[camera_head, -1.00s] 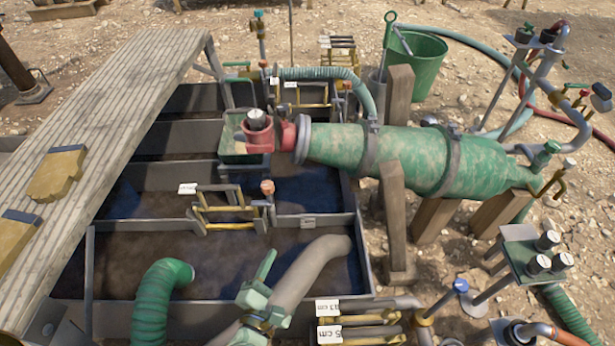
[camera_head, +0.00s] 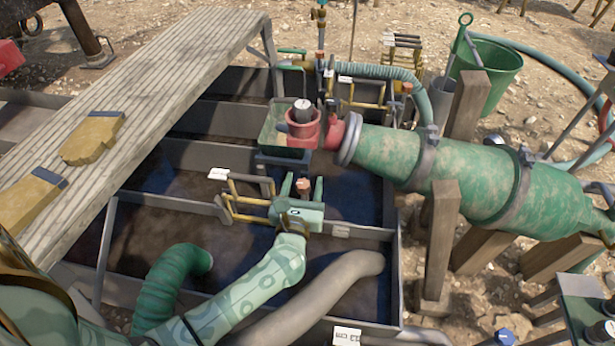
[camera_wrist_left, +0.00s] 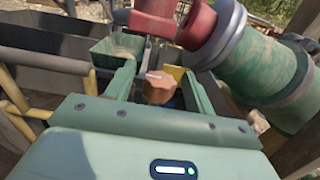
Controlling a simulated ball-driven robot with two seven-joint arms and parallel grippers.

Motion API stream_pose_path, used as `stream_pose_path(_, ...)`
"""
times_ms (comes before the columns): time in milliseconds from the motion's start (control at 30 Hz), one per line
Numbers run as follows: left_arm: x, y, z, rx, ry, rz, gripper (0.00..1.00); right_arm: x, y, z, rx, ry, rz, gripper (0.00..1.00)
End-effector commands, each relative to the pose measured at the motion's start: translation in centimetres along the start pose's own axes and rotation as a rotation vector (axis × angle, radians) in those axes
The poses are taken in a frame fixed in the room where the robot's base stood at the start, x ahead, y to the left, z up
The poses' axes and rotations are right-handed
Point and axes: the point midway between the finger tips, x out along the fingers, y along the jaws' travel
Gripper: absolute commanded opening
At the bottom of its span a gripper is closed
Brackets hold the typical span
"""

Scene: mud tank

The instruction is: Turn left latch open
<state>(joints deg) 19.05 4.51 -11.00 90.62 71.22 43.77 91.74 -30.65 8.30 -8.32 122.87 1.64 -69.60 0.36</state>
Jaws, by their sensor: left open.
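The latch I take as the left one is an orange-brown knob (camera_head: 304,185) at the right end of a yellow-railed gate (camera_head: 247,190) on the tank's middle wall. My left gripper (camera_head: 304,178) is open, with one green finger on each side of the knob. In the left wrist view the knob (camera_wrist_left: 158,88) shows between the open fingers (camera_wrist_left: 158,75). I cannot tell whether the fingers touch it. The gripper body hides the knob's lower part and stem. My right gripper is not in view.
A red fitting (camera_head: 303,128) on a large green pipe (camera_head: 395,165) stands just beyond the gripper. A grey hose (camera_head: 330,280) and a green ribbed hose (camera_head: 168,285) flank my arm. A wooden plank (camera_head: 170,75) spans the tank's left side.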

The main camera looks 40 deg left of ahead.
Motion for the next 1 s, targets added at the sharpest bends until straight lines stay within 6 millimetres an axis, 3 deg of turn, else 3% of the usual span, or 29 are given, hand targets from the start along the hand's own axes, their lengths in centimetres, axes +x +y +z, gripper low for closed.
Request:
stream_pose_path(200, 1.9, 0.0, -0.1, 0.001, 0.000, -0.001, 0.54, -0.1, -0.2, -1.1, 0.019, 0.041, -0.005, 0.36)
stream_pose_path(467, 2.1, 0.0, 0.1, 0.001, -0.001, -0.001, 0.54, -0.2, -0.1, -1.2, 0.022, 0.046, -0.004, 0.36)
stream_pose_path(633, 2.0, 0.0, 0.1, 0.002, 0.000, -0.001, 0.12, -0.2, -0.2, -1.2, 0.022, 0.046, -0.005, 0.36)
stream_pose_path(667, 2.0, 0.0, 0.1, 0.002, 0.000, -0.001, 0.09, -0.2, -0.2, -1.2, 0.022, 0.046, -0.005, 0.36)
stream_pose_path(1000, 2.0, 0.0, -0.1, 0.001, 0.001, 0.034, 0.09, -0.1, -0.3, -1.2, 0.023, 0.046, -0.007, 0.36)
